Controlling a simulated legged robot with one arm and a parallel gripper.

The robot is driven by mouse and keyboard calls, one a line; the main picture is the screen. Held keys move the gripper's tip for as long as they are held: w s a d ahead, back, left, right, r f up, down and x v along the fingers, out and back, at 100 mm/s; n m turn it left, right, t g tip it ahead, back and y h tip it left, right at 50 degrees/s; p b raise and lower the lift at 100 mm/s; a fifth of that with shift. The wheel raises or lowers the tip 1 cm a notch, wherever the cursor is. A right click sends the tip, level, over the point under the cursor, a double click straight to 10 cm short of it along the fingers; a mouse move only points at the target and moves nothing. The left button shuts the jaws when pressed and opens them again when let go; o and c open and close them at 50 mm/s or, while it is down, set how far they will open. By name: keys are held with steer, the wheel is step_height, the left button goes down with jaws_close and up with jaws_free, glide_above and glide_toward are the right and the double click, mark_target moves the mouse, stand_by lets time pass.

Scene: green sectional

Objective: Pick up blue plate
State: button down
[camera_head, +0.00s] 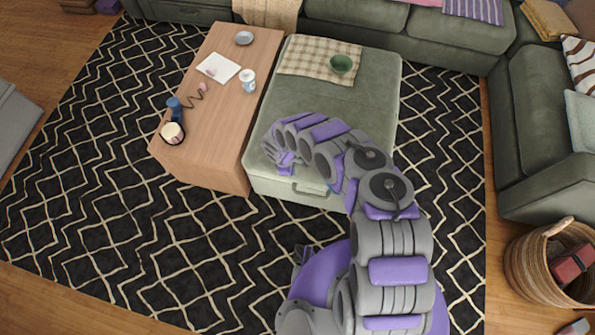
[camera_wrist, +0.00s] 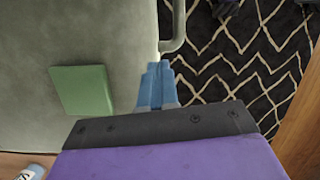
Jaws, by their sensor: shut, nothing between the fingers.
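A small grey-blue dish (camera_head: 244,38), possibly the blue plate, lies at the far end of the wooden coffee table (camera_head: 222,140). My gripper (camera_head: 286,165) is over the near left part of the green ottoman (camera_head: 350,105), well apart from the dish. In the wrist view the blue fingertips of my gripper (camera_wrist: 157,85) are together and hold nothing. They are close to the ottoman's edge and its metal handle (camera_wrist: 176,25). No blue plate shows clearly in the wrist view.
The table also bears a white cup (camera_head: 248,80), a white sheet (camera_head: 218,68), a blue phone-like object (camera_head: 174,106) and a round light-topped item (camera_head: 172,132). A green bowl (camera_head: 341,64) sits on a checked cloth (camera_head: 308,58). A green block (camera_wrist: 82,90) lies beside my fingers.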

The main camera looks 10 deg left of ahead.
steer(key=shift+a, duration=0.3)
